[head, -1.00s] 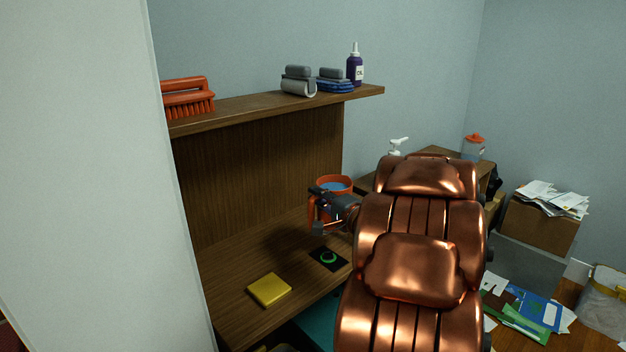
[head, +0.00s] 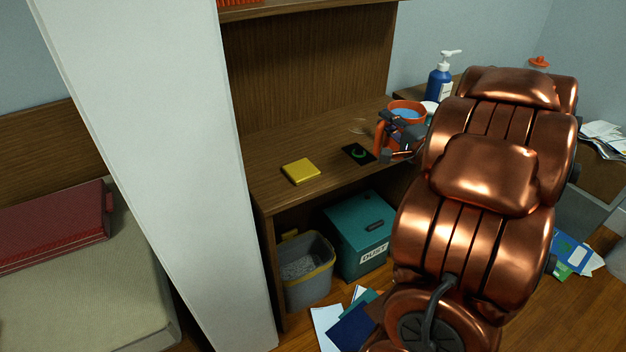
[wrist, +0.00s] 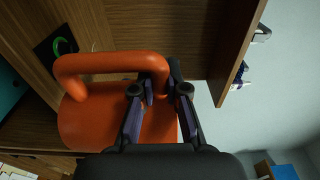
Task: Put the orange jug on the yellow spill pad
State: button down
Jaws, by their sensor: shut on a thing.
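The orange jug (head: 406,106), with blue contents at its open top, is at the right part of the wooden desk in the head view. My gripper (head: 400,150) is at its handle side. In the wrist view my gripper (wrist: 160,98) is shut on the jug's handle, and the orange jug (wrist: 95,118) fills the left middle. Whether the jug's base touches the desk is hidden. The yellow spill pad (head: 300,171) lies flat on the desk, to the left of the jug, with nothing on it.
A black pad with a green ring (head: 358,153) lies between the jug and the spill pad. A blue pump bottle (head: 439,82) stands behind the jug. A white partition (head: 150,150) borders the desk's left side. A teal box (head: 357,232) and a grey bin (head: 305,272) are under the desk.

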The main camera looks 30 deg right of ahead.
aim_at(295, 173)
jog(key=z, duration=1.25)
jog(key=k, duration=0.55)
jog(key=u, duration=1.85)
